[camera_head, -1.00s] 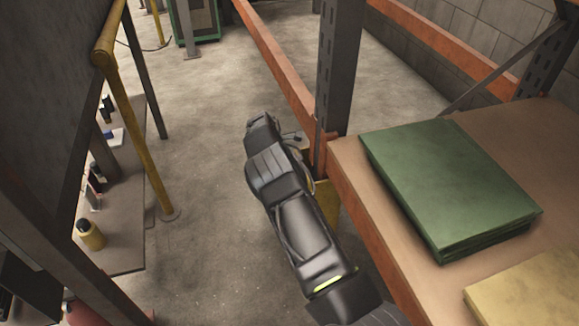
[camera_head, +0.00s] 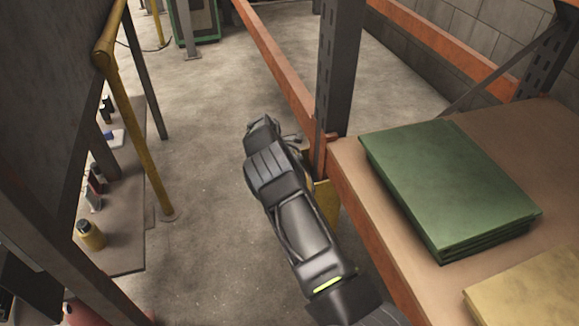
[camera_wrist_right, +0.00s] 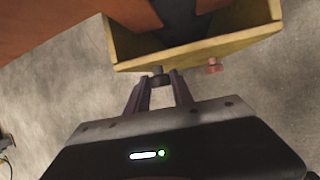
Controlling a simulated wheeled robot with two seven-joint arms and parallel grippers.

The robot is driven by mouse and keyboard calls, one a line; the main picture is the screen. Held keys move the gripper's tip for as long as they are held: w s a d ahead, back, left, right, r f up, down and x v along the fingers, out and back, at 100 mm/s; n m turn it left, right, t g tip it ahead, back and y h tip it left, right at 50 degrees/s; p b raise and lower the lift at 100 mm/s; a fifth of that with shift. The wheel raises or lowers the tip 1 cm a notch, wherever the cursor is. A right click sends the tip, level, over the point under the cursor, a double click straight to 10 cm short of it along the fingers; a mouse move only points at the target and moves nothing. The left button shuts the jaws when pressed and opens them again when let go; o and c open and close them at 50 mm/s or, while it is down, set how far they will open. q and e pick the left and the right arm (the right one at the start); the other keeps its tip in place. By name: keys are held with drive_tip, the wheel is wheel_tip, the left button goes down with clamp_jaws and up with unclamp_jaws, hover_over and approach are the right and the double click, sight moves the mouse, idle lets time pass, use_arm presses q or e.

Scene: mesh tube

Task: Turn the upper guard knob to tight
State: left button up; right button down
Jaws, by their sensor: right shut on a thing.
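In the right wrist view, a yellow guard (camera_wrist_right: 230,48) wraps the foot of a dark upright. A dark knob (camera_wrist_right: 158,80) and a reddish knob (camera_wrist_right: 213,66) stick out from its near face. My right gripper (camera_wrist_right: 158,76) is shut on the dark knob, one finger on each side; the reddish knob is just to the right, outside the fingers. I cannot tell from the knob's face how far it is turned. In the head view, part of the yellow guard (camera_head: 327,203) shows behind my right arm, which hides the knobs. My left gripper is not in view.
The guard stands by a grey rack post (camera_head: 338,70) with orange beams. A shelf board beside it holds a green stack (camera_head: 450,190) and a yellowish one (camera_head: 525,290). A bench with bottles (camera_head: 90,235) and a yellow rail (camera_head: 140,130) stand left. Floor between is clear.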

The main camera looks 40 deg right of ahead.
drive_tip(key=shift+s+a+r+t+p, duration=0.1)
drive_tip(key=shift+s+t+p, duration=0.05)
drive_tip(key=shift+t+p, duration=0.4)
drive_tip(key=shift+s+m+t+h+p, duration=0.1)
drive_tip(key=shift+m+t+h+p, duration=0.25)
drive_tip(key=shift+t+h, duration=0.1)
drive_tip(key=shift+s+f+t, duration=0.1)
drive_tip(key=shift+f+t, duration=0.15)
drive_tip(key=shift+t, duration=0.15)
drive_tip(key=shift+a+f+t+h+b, duration=0.1)
drive_tip(key=shift+f+t+h+b, duration=0.05)
drive_tip(key=shift+t+h+b, duration=0.15)
drive_tip(key=m+t+h+b, duration=0.2)
drive_tip(key=t+h+b, duration=0.1)
drive_tip(key=t+b, duration=0.1)
drive_tip(key=f+m+t+h+b, duration=0.1)
drive_tip(key=m+t+h+b, duration=0.1)
drive_tip(key=t+h+b, duration=0.1)
drive_tip(key=f+m+t+h+b, duration=0.1)
drive_tip(key=m+t+h+b, duration=0.1)
drive_tip(key=t+h+b, duration=0.2)
drive_tip(key=shift+s+m+t+b, duration=0.25)
drive_tip(key=shift+t+b, duration=0.25)
drive_tip(key=shift+t, duration=0.4)
drive_tip(key=shift+w+f+m+h, duration=0.1)
drive_tip(key=shift+m+h, duration=0.5)
drive_tip(key=shift+h, duration=0.25)
